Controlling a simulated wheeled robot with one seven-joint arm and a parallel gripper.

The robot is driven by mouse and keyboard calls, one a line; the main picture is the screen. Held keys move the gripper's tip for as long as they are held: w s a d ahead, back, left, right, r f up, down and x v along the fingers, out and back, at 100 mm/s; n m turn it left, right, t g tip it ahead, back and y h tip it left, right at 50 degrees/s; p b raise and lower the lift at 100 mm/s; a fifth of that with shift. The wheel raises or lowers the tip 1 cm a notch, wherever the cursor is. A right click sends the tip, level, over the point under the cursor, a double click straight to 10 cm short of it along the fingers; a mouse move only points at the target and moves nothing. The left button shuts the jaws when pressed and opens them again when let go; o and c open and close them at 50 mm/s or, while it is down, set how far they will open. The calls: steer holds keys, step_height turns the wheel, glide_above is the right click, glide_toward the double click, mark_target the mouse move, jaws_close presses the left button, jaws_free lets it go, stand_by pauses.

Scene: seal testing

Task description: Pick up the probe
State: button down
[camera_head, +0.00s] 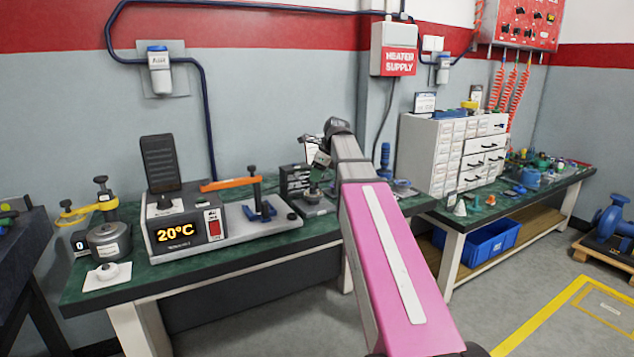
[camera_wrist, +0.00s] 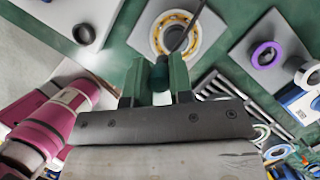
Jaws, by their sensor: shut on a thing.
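My gripper (camera_wrist: 159,72) is in the middle of the wrist view, its two green fingers shut on a dark cylindrical piece that I take to be the probe (camera_wrist: 160,84). A thin dark rod (camera_wrist: 183,36) reaches from near the fingertips across a ring with orange-yellow parts (camera_wrist: 157,37); I cannot tell for sure whether it belongs to the probe or touches the ring. In the head view my gripper (camera_head: 319,162) is small, above the back of the green bench (camera_head: 250,250), and the probe cannot be made out there.
A heater with a 20°C display (camera_head: 180,232) and an orange-armed fixture (camera_head: 230,184) stand left of my arm. A white drawer cabinet (camera_head: 428,150) stands to the right. Rings on grey plates, including a purple one (camera_wrist: 265,55), lie near my gripper.

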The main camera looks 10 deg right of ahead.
steer(key=shift+r, duration=0.9)
steer(key=s+a+r, duration=0.5)
steer(key=a+r, duration=0.1)
steer(key=a, duration=0.4)
steer(key=shift+a+r, duration=0.25)
steer(key=shift+r, duration=0.05)
